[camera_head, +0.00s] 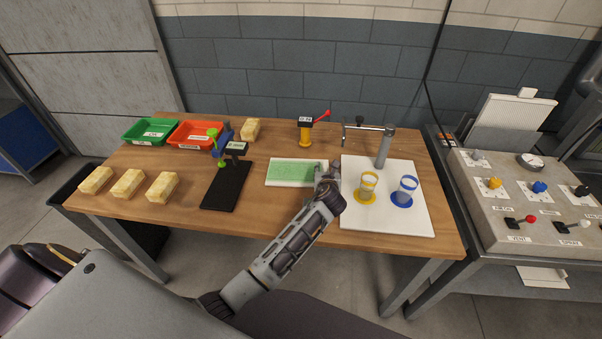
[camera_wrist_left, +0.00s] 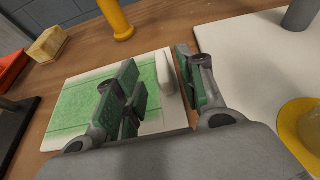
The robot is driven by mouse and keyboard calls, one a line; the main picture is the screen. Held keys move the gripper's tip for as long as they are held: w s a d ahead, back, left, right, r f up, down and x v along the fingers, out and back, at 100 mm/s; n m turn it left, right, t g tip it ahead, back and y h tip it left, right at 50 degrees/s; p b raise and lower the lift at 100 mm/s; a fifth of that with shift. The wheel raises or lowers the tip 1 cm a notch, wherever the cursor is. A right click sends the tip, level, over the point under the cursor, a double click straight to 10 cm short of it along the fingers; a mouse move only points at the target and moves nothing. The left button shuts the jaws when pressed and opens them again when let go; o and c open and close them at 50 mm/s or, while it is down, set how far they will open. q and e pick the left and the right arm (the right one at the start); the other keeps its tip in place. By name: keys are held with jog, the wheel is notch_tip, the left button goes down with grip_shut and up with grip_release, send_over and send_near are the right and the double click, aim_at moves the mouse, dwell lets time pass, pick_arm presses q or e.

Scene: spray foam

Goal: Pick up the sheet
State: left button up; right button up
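The sheet (camera_head: 290,173) is a flat white rectangle with a green printed area, lying on the wooden table left of the white board. It also shows in the left wrist view (camera_wrist_left: 75,112). My left gripper (camera_head: 327,168) is at the sheet's right edge. In the left wrist view my left gripper (camera_wrist_left: 160,62) is open, one finger over the sheet and the other over the gap beside the white board. A pale, rounded upright piece (camera_wrist_left: 164,75) at the sheet's right edge shows between the fingers. I cannot tell whether a finger touches it. My right gripper is not in view.
The white board (camera_head: 386,219) carries a metal tap stand (camera_head: 385,147) and yellow (camera_head: 367,188) and blue (camera_head: 405,191) cups. A yellow post with a red lever (camera_head: 305,133) stands behind the sheet. A black stand (camera_head: 227,187) is to its left, beyond which are trays and blocks.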

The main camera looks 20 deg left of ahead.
aim_at(325, 166)
pick_arm(q)
jog(key=shift+x, duration=1.95)
grip_shut()
